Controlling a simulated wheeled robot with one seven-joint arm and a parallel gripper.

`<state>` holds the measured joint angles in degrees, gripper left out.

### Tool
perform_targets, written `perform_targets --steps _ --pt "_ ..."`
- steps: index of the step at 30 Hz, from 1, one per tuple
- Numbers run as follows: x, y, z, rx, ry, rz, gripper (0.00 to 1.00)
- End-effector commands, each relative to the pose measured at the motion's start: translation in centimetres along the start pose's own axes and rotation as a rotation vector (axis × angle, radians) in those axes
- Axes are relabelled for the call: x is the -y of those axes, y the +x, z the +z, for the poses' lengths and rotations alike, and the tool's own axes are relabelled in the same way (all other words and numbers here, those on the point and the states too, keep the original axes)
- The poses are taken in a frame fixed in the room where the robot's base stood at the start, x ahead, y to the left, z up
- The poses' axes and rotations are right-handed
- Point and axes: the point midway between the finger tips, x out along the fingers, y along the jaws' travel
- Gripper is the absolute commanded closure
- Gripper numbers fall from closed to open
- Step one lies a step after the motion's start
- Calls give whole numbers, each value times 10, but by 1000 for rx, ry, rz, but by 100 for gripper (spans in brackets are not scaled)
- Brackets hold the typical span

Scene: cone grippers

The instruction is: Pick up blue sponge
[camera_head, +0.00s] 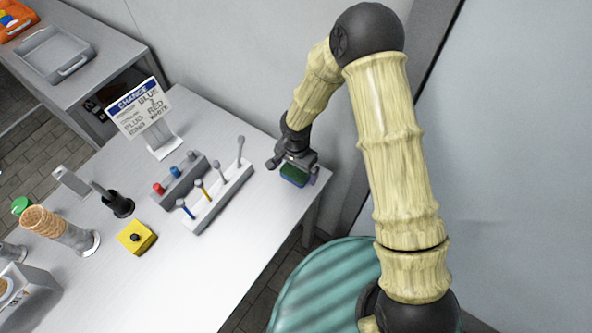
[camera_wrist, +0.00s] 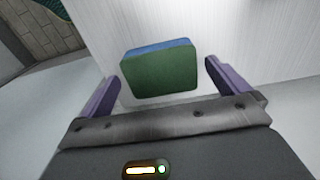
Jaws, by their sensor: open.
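The blue sponge (camera_wrist: 158,70) shows in the wrist view as a block with a green face towards the camera and a blue strip along its far edge. In the head view the sponge (camera_head: 294,176) sits near the right corner of the white table, partly hidden under my gripper. My gripper (camera_wrist: 160,85) is open, with one purple-padded finger on each side of the sponge in the picture. A gap shows between the sponge and each finger. In the head view my gripper (camera_head: 292,160) is just above and beside the sponge. I cannot tell the exact height between them.
A white rack (camera_head: 218,198) with several upright tools stands left of my gripper, with a grey block (camera_head: 180,180) of coloured plugs behind it. A sign (camera_head: 140,108), a yellow button box (camera_head: 137,238) and a cone (camera_head: 45,222) stand further left. A wall is close behind.

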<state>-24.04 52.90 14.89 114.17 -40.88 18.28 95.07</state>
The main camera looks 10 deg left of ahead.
Motion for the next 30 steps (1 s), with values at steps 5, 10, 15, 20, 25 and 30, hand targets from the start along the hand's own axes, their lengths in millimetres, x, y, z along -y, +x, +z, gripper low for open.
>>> perform_targets --steps 5,10,15,20,25,30 --pt "1 14 0 -1 0 -1 0" --pt "1 15 -1 -1 1 -2 0" --pt "1 15 0 -1 0 -2 0" --pt "1 15 0 -1 0 -2 0" --pt "1 15 0 -1 0 -2 28" --pt "1 15 0 -1 0 -2 45"
